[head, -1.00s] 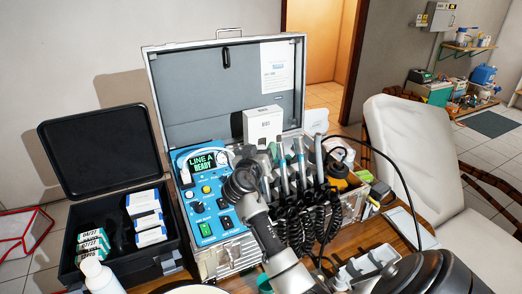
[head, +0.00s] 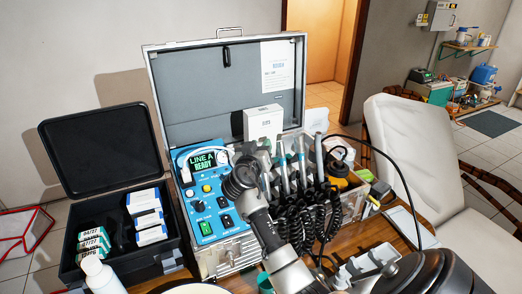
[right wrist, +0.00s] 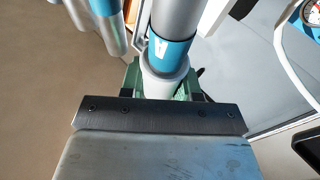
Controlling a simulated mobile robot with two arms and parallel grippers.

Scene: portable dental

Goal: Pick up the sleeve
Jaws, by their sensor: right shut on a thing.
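My right arm reaches in from the lower right of the head view, and its gripper (head: 264,160) is at the row of handpieces in front of the open case. In the right wrist view the gripper (right wrist: 164,82) is shut around a pale grey-white cylindrical piece (right wrist: 163,86), which looks like the sleeve. A blue band marked "A" (right wrist: 169,53) and a grey tube (right wrist: 176,17) continue directly above it. In the head view the held piece is hidden behind or among my wrist and the handpieces. My left gripper is not in view.
Other handpieces (head: 300,165) with black coiled cords (head: 300,222) stand close to the right of my gripper. The blue control panel (head: 207,195) is at its left. A black open box (head: 75,262) with cartons stands further left. A white bottle (head: 100,277) is in front.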

